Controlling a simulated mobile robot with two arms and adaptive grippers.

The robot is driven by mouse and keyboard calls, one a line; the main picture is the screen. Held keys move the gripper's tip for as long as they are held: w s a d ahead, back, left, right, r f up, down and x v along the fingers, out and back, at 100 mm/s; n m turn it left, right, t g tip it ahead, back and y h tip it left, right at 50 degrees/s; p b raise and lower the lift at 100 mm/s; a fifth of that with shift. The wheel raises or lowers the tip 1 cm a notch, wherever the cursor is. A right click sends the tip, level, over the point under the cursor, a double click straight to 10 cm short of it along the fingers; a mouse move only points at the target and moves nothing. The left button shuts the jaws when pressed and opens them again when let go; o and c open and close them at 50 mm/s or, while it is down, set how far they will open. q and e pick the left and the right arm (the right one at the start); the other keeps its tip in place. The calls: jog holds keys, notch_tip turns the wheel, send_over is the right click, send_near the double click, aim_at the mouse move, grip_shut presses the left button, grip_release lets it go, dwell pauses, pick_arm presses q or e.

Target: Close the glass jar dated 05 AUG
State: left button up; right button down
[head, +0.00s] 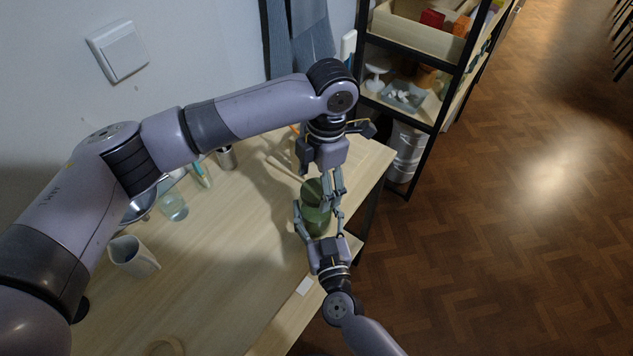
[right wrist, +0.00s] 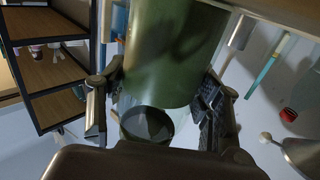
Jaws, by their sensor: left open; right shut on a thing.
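A green glass jar (head: 316,222) stands near the right edge of the wooden table in the head view. My right gripper (head: 318,222) is shut on its sides from the front. In the right wrist view the jar's green wall (right wrist: 175,50) fills the top middle, between the right gripper's fingers (right wrist: 155,112). A dark green round piece (head: 312,190), seemingly its lid, shows at the jar's top; a hollow round piece (right wrist: 147,122) also shows beyond the jar. I cannot tell whether it is seated. My left gripper (head: 333,194) is open, pointing down beside the jar's top. No date is readable.
A grey mug (head: 134,256), a clear glass (head: 173,207) and a metal cylinder (head: 227,158) stand on the left of the table (head: 225,265). A black-framed shelf (head: 410,115) stands behind. The middle table is clear.

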pick_arm(q)
jog(key=shift+r, duration=1.95)
jog(key=shift+c, duration=0.4)
